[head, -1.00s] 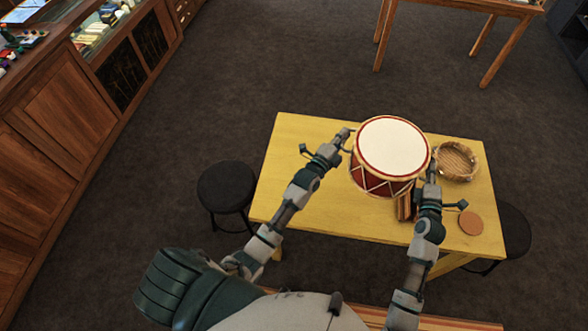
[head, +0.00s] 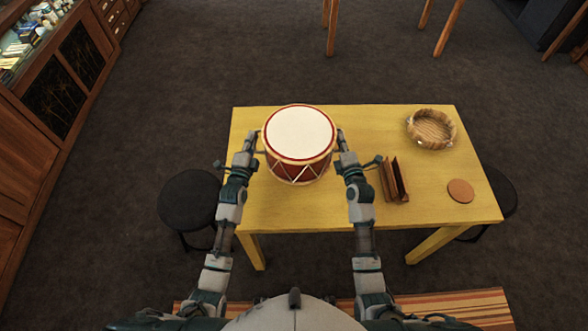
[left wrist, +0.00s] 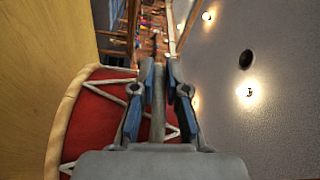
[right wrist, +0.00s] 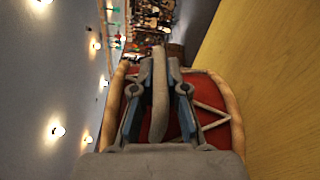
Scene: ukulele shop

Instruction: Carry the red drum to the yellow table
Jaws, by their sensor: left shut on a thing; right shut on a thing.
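The red drum (head: 298,166), with a white top and cream zigzag cords, is upright over the left part of the yellow table (head: 290,207). My left gripper (head: 256,138) is shut on its left side, and my right gripper (head: 341,140) is shut on its right side. The drum's red side also shows behind the fingers in the left wrist view (left wrist: 100,122) and the right wrist view (right wrist: 210,112). I cannot tell whether its bottom touches the tabletop.
A woven basket (head: 432,130), a brown upright holder (head: 393,180) and a round brown coaster (head: 460,190) are on the table's right part. Black stools (head: 188,198) stand at both ends. A striped bench (head: 470,308) is at the near side. A wooden cabinet (head: 30,150) stands at left.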

